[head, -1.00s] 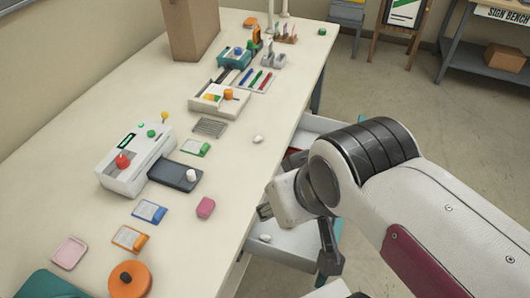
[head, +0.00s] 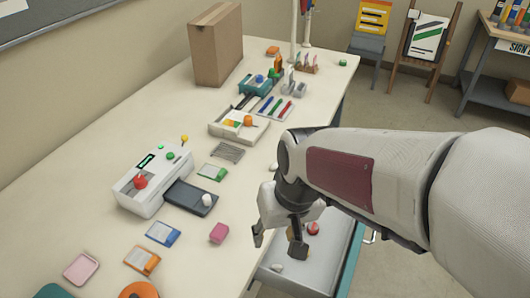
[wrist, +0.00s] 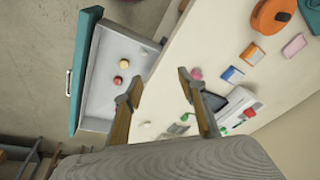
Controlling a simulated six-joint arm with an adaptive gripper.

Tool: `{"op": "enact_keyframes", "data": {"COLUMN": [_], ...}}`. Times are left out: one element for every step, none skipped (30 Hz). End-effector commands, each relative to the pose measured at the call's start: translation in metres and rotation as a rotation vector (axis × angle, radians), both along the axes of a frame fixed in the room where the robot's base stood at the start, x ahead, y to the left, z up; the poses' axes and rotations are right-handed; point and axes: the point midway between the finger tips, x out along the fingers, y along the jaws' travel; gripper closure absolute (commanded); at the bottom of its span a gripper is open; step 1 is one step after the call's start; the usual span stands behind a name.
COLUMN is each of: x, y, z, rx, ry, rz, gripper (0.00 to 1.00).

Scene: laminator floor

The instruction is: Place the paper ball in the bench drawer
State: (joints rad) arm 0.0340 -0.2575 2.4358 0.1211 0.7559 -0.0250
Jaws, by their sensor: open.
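A small white lump that looks like the paper ball (head: 273,166) lies on the bench near its front edge, beside my arm. It seems to show again in the wrist view (wrist: 146,124), near the left finger. The bench drawer (head: 344,262) stands pulled out below the bench edge; its bare floor shows in the wrist view (wrist: 101,98). Inside are a red ball (head: 313,229), a yellow ball (wrist: 124,64) and a small white piece (head: 277,267). My gripper (head: 278,242) is open and empty, pointing down above the bench edge and drawer.
A pink block (head: 219,233) and a dark pad with a white knob (head: 190,197) lie left of my gripper. The white laminator (head: 150,185), a wire rack (head: 228,151) and a cardboard box (head: 216,45) stand farther off. Floor is free right of the drawer.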

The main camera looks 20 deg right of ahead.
Motion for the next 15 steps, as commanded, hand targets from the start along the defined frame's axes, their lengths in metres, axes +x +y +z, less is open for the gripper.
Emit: {"op": "enact_keyframes", "data": {"x": [0.007,0.011,0.017,0.021,0.026,0.031,0.036,0.041,0.047,0.052,0.057,0.063,0.068,0.073,0.079], "y": [0.001,0.001,0.002,0.003,0.003,0.004,0.004,0.004,0.005,0.005,0.005,0.005,0.005,0.004,0.004], "z": [-0.006,-0.009,-0.013,-0.016,-0.019,-0.024,-0.027,-0.03,-0.035,-0.038,-0.042,-0.046,-0.05,-0.054,-0.058], "rx": [0.007,0.012,0.018,0.022,0.027,0.032,0.036,0.04,0.045,0.048,0.05,0.055,0.057,0.058,0.062], "ry": [0.006,0.006,0.005,0.006,0.004,0.003,0.001,0.0,-0.004,-0.007,-0.011,-0.016,-0.019,-0.023,-0.028], "rz": [-0.006,-0.01,-0.015,-0.018,-0.023,-0.029,-0.033,-0.039,-0.045,-0.05,-0.055,-0.062,-0.068,-0.074,-0.082], "gripper": [0.59,0.59,0.59,0.59,0.59,0.59,0.59,0.59,0.59,0.59,0.59,0.59,0.59,0.59,0.59]}}
